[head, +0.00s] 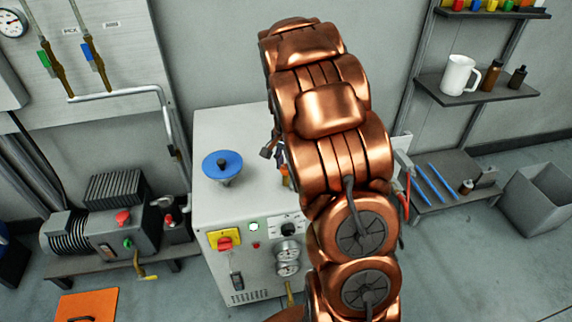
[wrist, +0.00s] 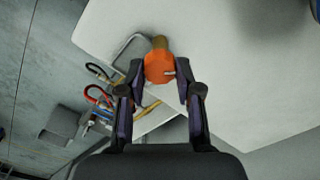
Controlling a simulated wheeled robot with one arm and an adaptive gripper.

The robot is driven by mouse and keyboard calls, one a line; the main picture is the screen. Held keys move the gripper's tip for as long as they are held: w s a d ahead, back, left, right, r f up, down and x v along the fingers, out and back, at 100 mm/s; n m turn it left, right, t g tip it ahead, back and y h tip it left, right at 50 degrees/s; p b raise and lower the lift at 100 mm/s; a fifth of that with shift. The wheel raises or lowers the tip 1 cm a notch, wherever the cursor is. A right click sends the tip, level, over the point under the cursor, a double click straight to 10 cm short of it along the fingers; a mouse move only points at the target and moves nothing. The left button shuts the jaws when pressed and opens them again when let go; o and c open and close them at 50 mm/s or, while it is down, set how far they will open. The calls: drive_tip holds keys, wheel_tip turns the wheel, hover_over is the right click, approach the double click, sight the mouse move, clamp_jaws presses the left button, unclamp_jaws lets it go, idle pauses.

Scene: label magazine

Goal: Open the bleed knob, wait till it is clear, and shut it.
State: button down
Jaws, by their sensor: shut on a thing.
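The pale cabinet (head: 235,130) stands below my arm.
A motor unit (head: 115,225) is at left.

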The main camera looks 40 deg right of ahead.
sight(287, 167)
drive_tip(key=m, duration=0.4)
drive_tip(key=shift+r+m, duration=0.1)
drive_tip(key=shift+m, duration=0.2)
drive_tip(key=m+p, duration=0.1)
drive_tip(key=m, duration=0.3)
drive_tip(key=shift+s+p, duration=0.1)
drive_tip(key=shift+p, duration=0.2)
drive_tip(key=shift+m, duration=0.4)
drive_tip(key=c, duration=0.8)
unclamp_jaws()
drive_tip(key=shift+o, duration=0.2)
wheel_tip(287, 167, up, 12)
